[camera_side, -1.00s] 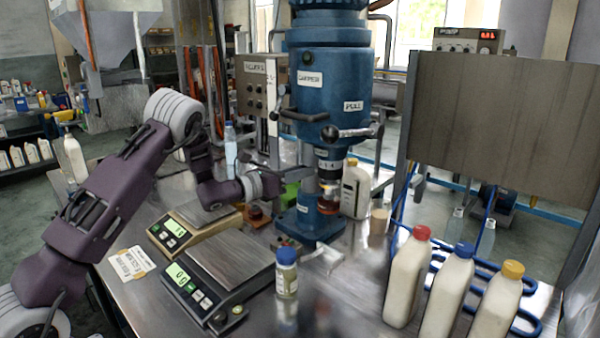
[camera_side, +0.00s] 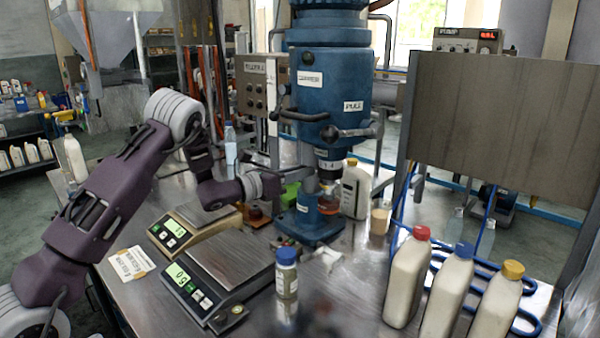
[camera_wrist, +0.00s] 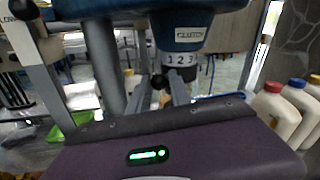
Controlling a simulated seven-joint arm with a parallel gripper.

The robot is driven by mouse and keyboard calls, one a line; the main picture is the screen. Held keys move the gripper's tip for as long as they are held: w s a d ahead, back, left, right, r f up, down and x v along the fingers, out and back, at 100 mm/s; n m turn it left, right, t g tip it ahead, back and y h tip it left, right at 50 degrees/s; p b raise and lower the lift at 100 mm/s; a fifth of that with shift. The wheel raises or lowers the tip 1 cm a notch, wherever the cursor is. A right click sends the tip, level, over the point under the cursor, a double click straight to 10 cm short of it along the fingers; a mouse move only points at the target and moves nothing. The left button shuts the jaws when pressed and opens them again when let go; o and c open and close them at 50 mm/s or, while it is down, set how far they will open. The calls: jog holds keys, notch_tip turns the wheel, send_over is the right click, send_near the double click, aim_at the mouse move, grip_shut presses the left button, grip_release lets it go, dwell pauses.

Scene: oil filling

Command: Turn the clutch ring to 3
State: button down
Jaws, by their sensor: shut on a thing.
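The clutch ring (camera_wrist: 181,60), a pale band marked 1 2 3, sits under the blue housing labelled CLUTCH (camera_wrist: 190,33) in the wrist view. In the side view the ring (camera_side: 328,166) is small at the bottom of the blue machine (camera_side: 330,85). My gripper (camera_wrist: 168,84) is just below and in front of the ring, with its two fingers close about a small dark knob (camera_wrist: 158,82). Whether this knob is joined to the ring is not clear. In the side view my gripper's fingertips are hard to make out beside the machine.
Two scales (camera_side: 195,235) (camera_side: 232,258) and a blue-capped jar (camera_side: 287,272) stand in front. Several white bottles (camera_side: 408,278) stand at the right by a grey panel (camera_side: 505,105). A white bottle (camera_side: 355,190) and a tan cup (camera_side: 379,222) stand close behind the machine.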

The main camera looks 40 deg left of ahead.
jog(key=shift+a, duration=0.1)
jog(key=d+n+g+y, duration=0.2)
jog(key=d+n+y, duration=0.1)
jog(key=n+y, duration=0.2)
jog(key=s+d+n+g+y, duration=0.1)
jog(key=d+n+y, duration=0.3)
jog(key=y, duration=0.6)
jog(key=shift+s+n+g, duration=0.25)
jog(key=shift+n+g, duration=0.15)
jog(key=shift+n, duration=0.2)
jog(key=shift+a+r, duration=0.1)
jog(key=c, duration=1.2)
grip_release()
